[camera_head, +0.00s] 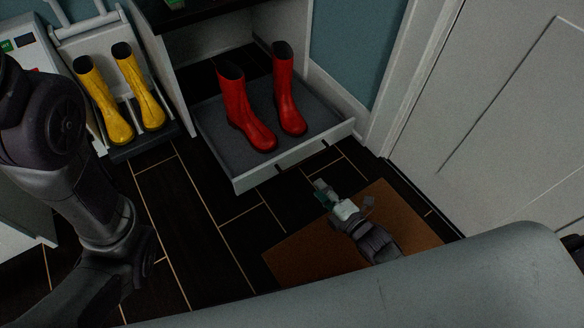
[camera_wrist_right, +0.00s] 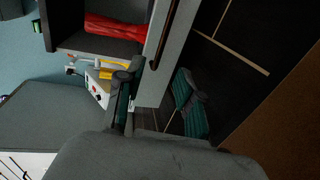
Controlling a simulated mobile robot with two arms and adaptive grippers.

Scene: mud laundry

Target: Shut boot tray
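The boot tray (camera_head: 238,182) is a pale drawer with a grey lining, pulled out from under a dark-topped cabinet. A pair of red boots (camera_head: 248,115) stands upright in it. Its front panel has a dark handle, also seen in the right wrist view (camera_wrist_right: 164,36). My right gripper (camera_head: 322,190) is in front of the panel, toward its right part, above the floor. In the right wrist view its fingers (camera_wrist_right: 158,103) are spread apart with nothing held between them; the panel's end shows beyond them. My left arm comes in at the left; its gripper is out of view.
Yellow boots (camera_head: 119,95) stand on a dark stand left of the cabinet. A brown mat (camera_head: 300,262) lies on the dark floor under my right gripper. A white door (camera_head: 490,110) and its frame bound the right side. Dark floor before the tray is clear.

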